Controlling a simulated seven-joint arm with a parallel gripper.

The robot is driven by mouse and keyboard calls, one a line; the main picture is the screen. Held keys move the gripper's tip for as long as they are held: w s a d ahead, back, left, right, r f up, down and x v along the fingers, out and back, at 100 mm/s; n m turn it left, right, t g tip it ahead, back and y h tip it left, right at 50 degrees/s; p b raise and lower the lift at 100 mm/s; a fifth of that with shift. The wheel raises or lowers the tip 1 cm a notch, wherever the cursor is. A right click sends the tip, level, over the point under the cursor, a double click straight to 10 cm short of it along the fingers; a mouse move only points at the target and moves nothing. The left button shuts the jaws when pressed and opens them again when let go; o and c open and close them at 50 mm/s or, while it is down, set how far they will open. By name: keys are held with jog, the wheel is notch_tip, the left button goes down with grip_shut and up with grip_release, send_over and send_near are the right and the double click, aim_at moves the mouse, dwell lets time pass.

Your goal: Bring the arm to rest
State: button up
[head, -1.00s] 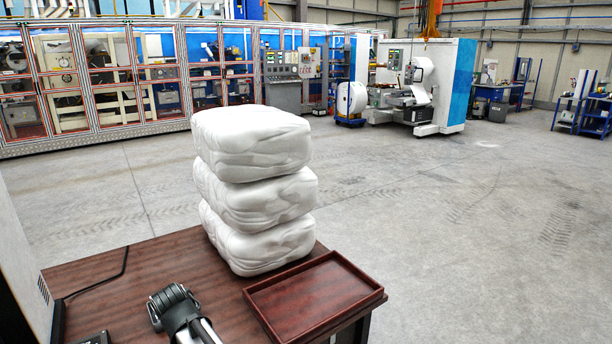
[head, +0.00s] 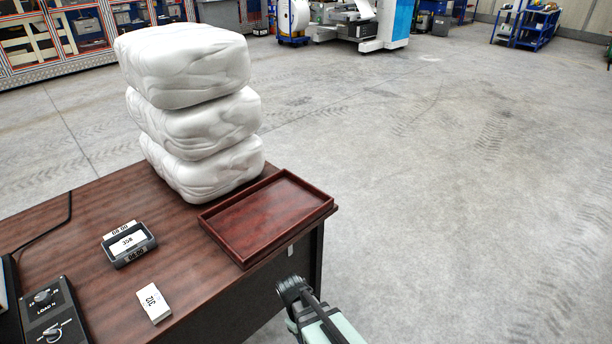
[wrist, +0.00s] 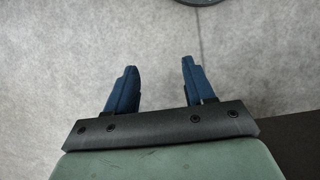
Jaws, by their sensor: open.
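My gripper (wrist: 157,85) shows in the wrist view with its two blue fingers apart and nothing between them. Bare grey floor lies beneath it. In the head view my arm (head: 318,318) shows at the bottom, off the right front edge of the desk (head: 85,225); the fingers cannot be made out there. The arm appears clear of the desk and the tray.
A stack of white wrapped bales (head: 195,125) stands at the desk's back, next to an empty red-brown tray (head: 268,215). A dark display block (head: 128,243), a white labelled block (head: 153,302) and a control box (head: 52,315) lie on the desk. Floor to the right is clear.

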jog(key=s+d+f+m+g+y, duration=0.1)
jog(key=s+d+f+m+g, duration=0.1)
jog(key=s+d+f+m, duration=0.2)
jog(key=s+d+f+m+g+y, duration=0.1)
jog(key=s+d+f+m, duration=0.3)
jog(key=s+d+f, duration=0.7)
jog(key=s+y, duration=0.1)
jog(key=s, duration=0.4)
jog(key=shift+s+d+f+m+g, duration=0.25)
jog(key=shift+s+f+m+g, duration=0.05)
jog(key=shift+s+g, duration=0.1)
